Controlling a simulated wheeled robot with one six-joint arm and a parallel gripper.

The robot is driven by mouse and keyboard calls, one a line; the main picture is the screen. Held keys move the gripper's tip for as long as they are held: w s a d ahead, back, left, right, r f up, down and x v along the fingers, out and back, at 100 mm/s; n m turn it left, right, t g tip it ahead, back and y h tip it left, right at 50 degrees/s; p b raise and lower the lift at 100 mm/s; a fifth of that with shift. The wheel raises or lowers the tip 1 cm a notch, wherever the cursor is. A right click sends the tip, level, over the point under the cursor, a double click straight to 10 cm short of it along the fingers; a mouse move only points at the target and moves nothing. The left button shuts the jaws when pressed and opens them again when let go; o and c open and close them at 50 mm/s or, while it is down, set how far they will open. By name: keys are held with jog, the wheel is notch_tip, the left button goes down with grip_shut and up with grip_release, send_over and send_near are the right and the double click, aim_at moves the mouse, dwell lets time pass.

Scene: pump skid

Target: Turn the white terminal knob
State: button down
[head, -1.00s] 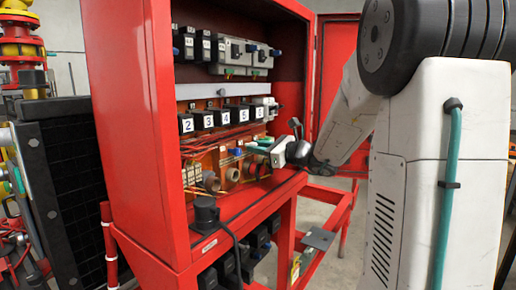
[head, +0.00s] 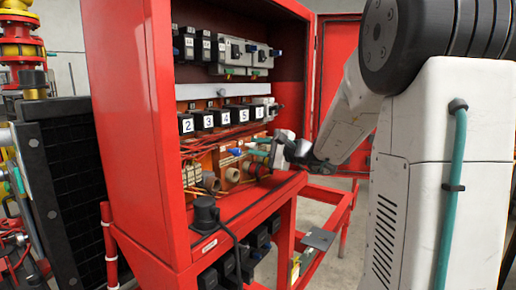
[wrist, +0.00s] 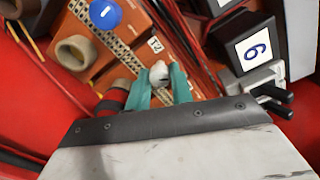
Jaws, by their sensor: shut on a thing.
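The white terminal knob (wrist: 159,71) shows in the wrist view as a small pale knob on the orange terminal panel. My gripper (wrist: 162,84) has its two teal fingers on either side of it, shut on it. In the head view my gripper (head: 258,147) reaches into the lower part of the red cabinet from the right. I cannot make out the white knob in the head view.
A blue knob (wrist: 105,14) and a tan round fitting (wrist: 73,50) sit left of my gripper. A black block labelled 6 (wrist: 247,47) and red wires are to the right. The red cabinet (head: 125,120) encloses the panel.

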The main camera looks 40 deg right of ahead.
jog(key=n, duration=0.6)
jog(key=shift+f, duration=0.1)
jog(key=shift+n, duration=0.3)
dwell(0.3)
jog(key=c, duration=1.2)
grip_release()
jog(key=shift+c, duration=0.2)
jog(key=v, duration=0.7)
jog(key=shift+s, duration=0.45)
